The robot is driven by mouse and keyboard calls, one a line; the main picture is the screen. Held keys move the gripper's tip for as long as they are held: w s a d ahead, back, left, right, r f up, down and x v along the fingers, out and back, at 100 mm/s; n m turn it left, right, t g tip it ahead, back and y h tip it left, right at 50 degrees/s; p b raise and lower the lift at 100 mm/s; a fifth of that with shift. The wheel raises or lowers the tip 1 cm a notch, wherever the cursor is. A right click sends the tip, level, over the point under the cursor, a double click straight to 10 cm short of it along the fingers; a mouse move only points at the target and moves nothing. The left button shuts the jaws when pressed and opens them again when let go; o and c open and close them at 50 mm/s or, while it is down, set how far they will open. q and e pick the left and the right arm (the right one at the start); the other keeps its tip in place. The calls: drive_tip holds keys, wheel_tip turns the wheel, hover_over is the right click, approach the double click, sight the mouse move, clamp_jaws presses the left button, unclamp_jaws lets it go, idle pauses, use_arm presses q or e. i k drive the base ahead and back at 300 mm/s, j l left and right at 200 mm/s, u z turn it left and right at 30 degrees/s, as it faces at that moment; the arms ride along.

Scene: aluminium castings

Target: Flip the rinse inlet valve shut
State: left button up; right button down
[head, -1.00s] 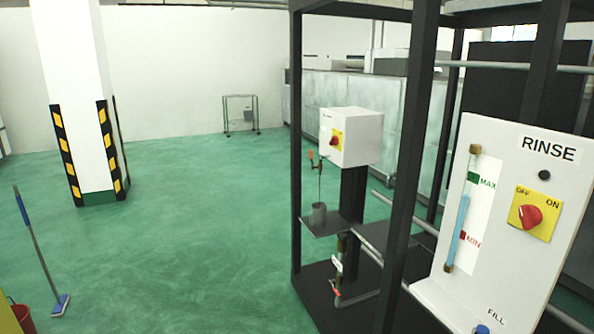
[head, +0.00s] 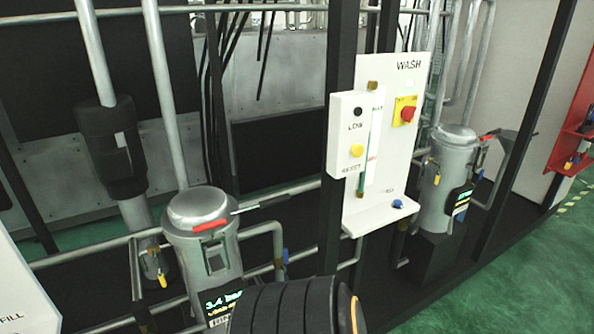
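A grey canister (head: 203,258) stands at lower left, near the white panel marked FILL (head: 15,295). A red lever handle (head: 210,226) lies nearly level across the canister's upper front, beside a thin rod running right. A small yellow handle (head: 162,280) hangs on the pipework left of the canister. A small blue handle (head: 285,256) is on the pipe to its right. The valves' open or shut positions are unclear. Neither of my grippers is in view.
The WASH panel (head: 409,95) has a red knob and a box with a yellow button (head: 357,151). A second grey canister (head: 446,175) with a red lever stands to its right. Black frame posts and pipes cross the front. Green floor (head: 520,265) is clear at lower right.

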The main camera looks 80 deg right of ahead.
sight(286, 261)
drive_tip(key=z, duration=2.3)
